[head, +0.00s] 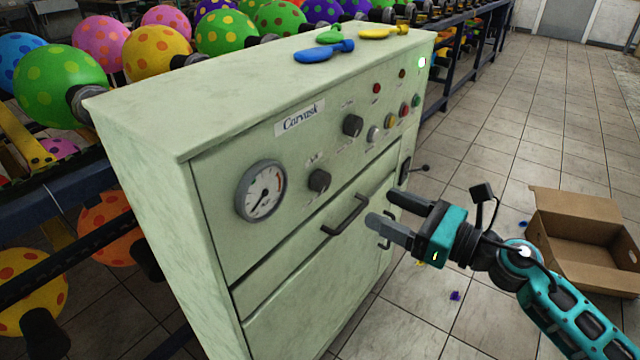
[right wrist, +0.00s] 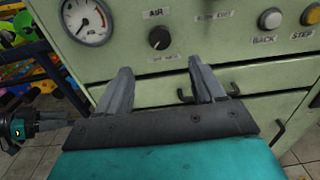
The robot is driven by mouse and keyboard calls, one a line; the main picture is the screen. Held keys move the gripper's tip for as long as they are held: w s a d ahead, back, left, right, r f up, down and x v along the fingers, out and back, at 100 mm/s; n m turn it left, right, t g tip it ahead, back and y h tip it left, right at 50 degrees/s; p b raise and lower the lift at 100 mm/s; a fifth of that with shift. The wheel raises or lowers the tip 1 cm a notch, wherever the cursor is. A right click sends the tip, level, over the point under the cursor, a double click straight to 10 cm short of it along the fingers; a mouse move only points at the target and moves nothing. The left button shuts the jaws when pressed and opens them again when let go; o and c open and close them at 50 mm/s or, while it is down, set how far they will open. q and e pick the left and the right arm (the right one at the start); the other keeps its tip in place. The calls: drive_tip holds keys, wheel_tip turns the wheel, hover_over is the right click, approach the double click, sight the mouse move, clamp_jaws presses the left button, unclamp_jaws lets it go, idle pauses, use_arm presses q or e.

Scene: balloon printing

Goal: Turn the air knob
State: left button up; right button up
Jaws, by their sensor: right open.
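The air knob (head: 319,180) is a dark round knob on the pale green machine's front panel, right of the pressure gauge (head: 260,190). In the right wrist view the air knob (right wrist: 159,38) sits under an "AIR" label, with a white mark on its face. My right gripper (head: 382,208) is open and empty, to the right of the air knob and in front of the panel, apart from the knob. In the right wrist view the knob shows above the gap between the two fingertips (right wrist: 160,66). A teal and black part of my left arm (right wrist: 18,128) shows at the left edge; its jaws are unclear.
A second dark knob (head: 352,125) and several coloured buttons are further right on the panel. A drawer handle (head: 345,214) juts out near my right gripper. An open cardboard box (head: 585,240) stands on the floor at right.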

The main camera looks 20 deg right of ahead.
sight(326, 181)
drive_tip(key=p+x, duration=0.1)
drive_tip(key=x, duration=0.9)
drive_tip(key=shift+w+a+r+p, duration=0.15)
drive_tip(key=shift+w+a+p, duration=0.1)
drive_tip(key=shift+p, duration=0.1)
use_arm(q)
drive_tip(key=shift+s+a+r, duration=0.2)
drive_tip(key=shift+s+r, duration=0.1)
drive_tip(key=shift+s, duration=0.1)
use_arm(e)
drive_tip(key=shift+w+a, duration=0.45)
drive_tip(key=shift+w, duration=0.1)
drive_tip(key=shift+c, duration=0.3)
drive_tip(key=c, duration=1)
use_arm(q)
drive_tip(key=shift+w+a+r, duration=0.1)
drive_tip(key=shift+r, duration=0.15)
use_arm(e)
drive_tip(key=shift+m, duration=0.3)
